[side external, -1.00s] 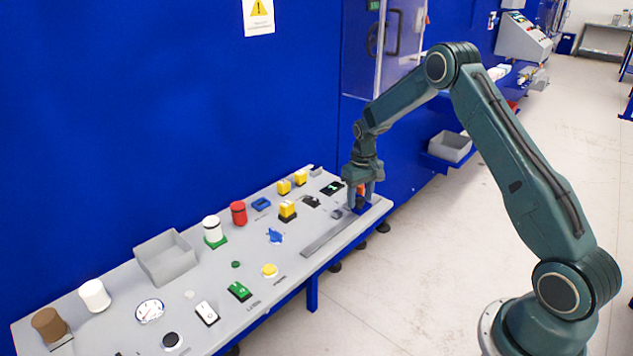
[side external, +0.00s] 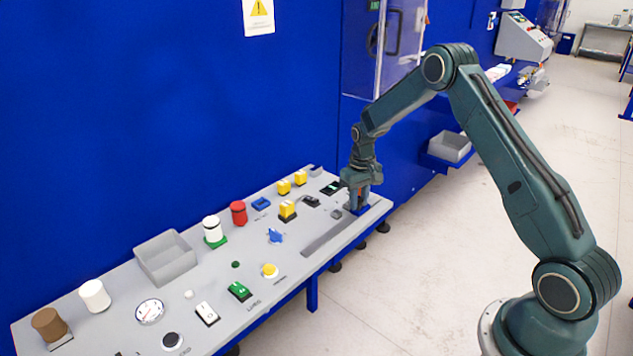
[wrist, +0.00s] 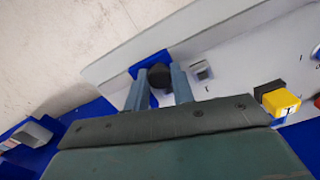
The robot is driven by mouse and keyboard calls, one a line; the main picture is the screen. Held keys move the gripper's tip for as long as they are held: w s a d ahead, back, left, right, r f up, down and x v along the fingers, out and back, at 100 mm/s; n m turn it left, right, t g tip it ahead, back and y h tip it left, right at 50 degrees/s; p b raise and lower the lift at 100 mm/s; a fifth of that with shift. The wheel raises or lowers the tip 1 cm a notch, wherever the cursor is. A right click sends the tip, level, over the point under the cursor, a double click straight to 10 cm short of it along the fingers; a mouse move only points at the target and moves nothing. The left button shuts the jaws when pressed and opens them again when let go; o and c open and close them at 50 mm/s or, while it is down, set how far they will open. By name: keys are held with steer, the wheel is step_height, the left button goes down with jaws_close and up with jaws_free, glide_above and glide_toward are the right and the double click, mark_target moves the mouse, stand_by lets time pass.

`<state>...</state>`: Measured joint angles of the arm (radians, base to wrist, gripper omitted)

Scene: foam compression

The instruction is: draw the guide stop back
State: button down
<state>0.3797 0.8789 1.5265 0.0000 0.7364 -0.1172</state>
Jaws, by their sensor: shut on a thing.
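The guide stop is a blue base with a dark round knob (wrist: 158,77), at the right end of the grey panel. A long grey slot (side external: 330,237) runs along the panel's front edge from there toward the left. My gripper (side external: 357,207) points down over the stop, its fingers hiding most of it in the side view. In the wrist view my gripper (wrist: 158,82) has one finger on each side of the knob and is shut on it. Part of the blue base shows behind the fingers.
Just behind the slot stand a yellow block (side external: 287,210), a blue knob (side external: 276,236) and a yellow button (side external: 270,270). A grey bin (side external: 166,258) stands farther left. The panel's front edge is close to the slot, with open floor beyond.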

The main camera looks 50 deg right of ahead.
steer(key=a, duration=2.1)
steer(key=shift+a, duration=0.3)
steer(key=c, duration=1.4)
jaws_free()
steer(key=shift+a, duration=0.1)
steer(key=shift+o, duration=1.1)
steer(key=shift+r, duration=0.25)
step_height(320, 180, up, 13)
steer(key=shift+r, duration=0.2)
